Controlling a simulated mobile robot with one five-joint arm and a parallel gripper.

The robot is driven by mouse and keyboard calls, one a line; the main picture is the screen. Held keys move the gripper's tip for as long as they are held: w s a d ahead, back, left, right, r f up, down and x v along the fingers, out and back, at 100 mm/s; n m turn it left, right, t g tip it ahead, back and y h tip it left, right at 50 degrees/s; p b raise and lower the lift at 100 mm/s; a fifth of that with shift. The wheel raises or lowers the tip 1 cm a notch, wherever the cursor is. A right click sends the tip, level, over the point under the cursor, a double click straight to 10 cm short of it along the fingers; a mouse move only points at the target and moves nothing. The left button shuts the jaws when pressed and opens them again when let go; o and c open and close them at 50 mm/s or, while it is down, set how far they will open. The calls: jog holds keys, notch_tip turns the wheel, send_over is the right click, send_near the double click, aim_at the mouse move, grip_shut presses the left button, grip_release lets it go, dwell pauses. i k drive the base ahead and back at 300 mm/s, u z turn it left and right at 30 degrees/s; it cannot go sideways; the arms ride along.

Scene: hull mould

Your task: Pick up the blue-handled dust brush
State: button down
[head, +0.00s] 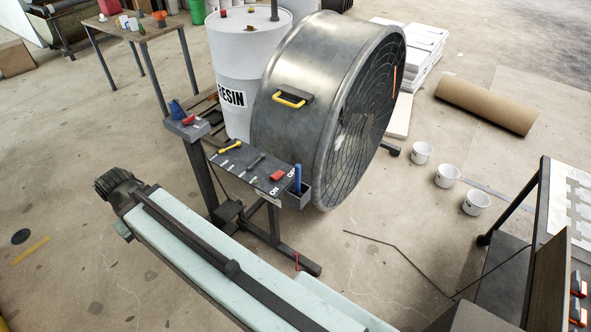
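A slim blue handle (297,178) stands upright in a small grey holder (299,196) at the right end of the control panel. Its lower part is hidden in the holder, so I cannot see any bristles. A second blue item (176,110) stands on a small grey ledge at the panel's left; its shape is too small to tell. I cannot tell for certain which one is the dust brush. My gripper is not in view.
The sloped dark panel (243,165) carries a yellow-handled lever and red parts. Behind it stand a large round metal fan (300,120) and a white resin drum (233,55). A long pale green machine (210,250) lies in front. Several white buckets (447,175) stand right.

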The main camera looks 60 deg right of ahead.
aim_at(297, 191)
jog(key=z, duration=2.25)
jog(key=i, duration=0.35)
jog(key=u, duration=0.75)
